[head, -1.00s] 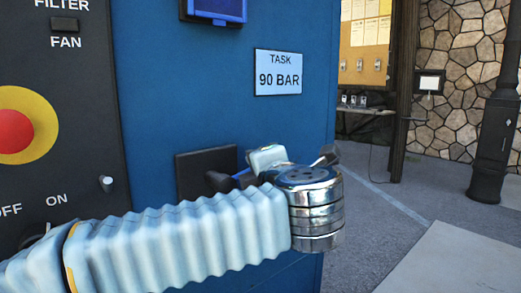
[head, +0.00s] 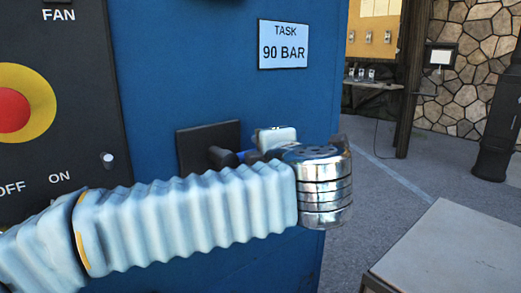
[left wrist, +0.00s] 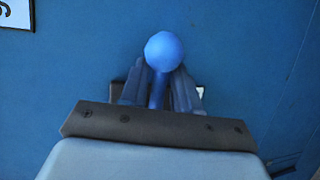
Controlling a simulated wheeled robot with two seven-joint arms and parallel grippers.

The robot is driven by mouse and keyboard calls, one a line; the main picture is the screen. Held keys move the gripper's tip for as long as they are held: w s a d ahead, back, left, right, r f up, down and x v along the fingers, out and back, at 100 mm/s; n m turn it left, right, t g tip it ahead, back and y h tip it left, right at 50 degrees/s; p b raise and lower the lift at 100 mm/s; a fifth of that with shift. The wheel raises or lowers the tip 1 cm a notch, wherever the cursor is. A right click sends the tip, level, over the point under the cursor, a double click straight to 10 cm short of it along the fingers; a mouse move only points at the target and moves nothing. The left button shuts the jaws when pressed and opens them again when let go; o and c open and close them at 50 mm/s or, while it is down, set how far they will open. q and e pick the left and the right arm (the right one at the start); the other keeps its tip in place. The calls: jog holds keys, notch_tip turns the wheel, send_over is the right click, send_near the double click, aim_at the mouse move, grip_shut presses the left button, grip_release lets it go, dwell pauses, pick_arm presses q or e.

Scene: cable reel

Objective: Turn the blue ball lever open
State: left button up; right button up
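The blue ball lever (left wrist: 164,48) shows in the left wrist view, its round ball above a short blue stem. My left gripper (left wrist: 160,80) has its two grey fingers close on either side of the stem, just below the ball. The fingers look shut on it, though the contact itself is hard to see. In the head view my left arm and wrist reach across the blue panel and hide most of the lever. My right gripper is not in view.
The blue panel (head: 190,70) carries a white sign (head: 283,44) reading TASK 90 BAR. A black control panel (head: 70,120) with a red-and-yellow button (head: 14,108) stands at the left. Open floor (head: 372,215) and a grey slab (head: 440,255) lie at the right.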

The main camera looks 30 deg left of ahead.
pick_arm(q)
jog(key=shift+o, duration=0.5)
jog(key=shift+w+d, duration=0.15)
jog(key=shift+d, duration=0.1)
jog(key=shift+a, duration=0.1)
jog(key=b+v, duration=0.1)
jog(key=v, duration=1.3)
jog(key=shift+a, duration=0.1)
